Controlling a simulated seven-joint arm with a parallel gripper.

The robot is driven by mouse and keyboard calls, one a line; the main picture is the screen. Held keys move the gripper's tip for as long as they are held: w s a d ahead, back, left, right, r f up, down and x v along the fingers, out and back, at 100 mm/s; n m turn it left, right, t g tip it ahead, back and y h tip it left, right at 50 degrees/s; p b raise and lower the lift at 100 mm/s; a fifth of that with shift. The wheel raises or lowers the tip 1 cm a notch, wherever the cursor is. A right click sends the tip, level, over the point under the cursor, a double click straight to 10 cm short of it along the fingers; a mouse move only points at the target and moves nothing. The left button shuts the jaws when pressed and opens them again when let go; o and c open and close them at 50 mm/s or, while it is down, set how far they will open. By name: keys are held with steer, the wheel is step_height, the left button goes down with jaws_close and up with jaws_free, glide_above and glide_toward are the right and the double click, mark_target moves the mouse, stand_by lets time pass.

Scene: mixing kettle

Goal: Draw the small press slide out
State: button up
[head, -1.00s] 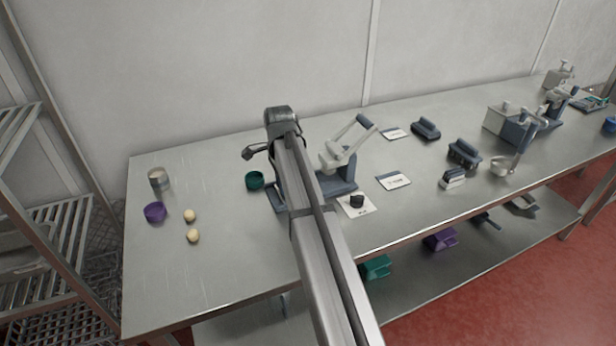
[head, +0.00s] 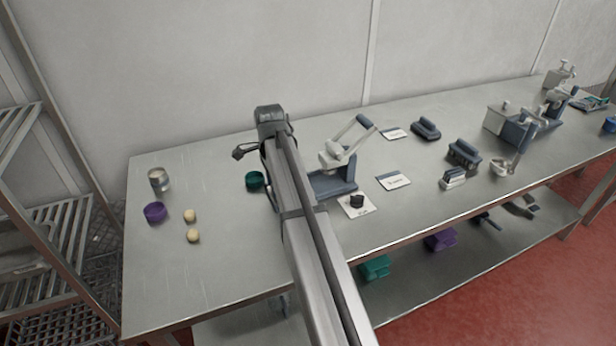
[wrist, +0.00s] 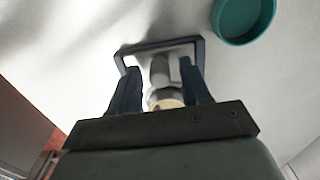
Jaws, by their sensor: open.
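The small press (head: 335,182) has a dark blue base and a raised, light grey lever. It stands on the table just right of my arm, which covers its left side. In the wrist view a dark blue frame (wrist: 160,43), apparently the press slide, lies just ahead of my gripper (wrist: 158,72). My gripper is open, with its fingers on either side of a pale, rounded part that I cannot identify. I cannot tell whether the fingers touch the frame. In the head view my arm hides the fingers and the slide.
A teal cup (head: 255,180) stands left of my arm; it also shows in the wrist view (wrist: 243,18). A metal cup (head: 158,179), a purple cup (head: 155,212) and two pale balls (head: 191,226) stand further left. A card with a dark knob (head: 357,201) lies before the press.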

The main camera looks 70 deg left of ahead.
step_height(320, 180, up, 13)
steer(key=shift+r, duration=0.15)
stand_by(1.3)
stand_by(0.4)
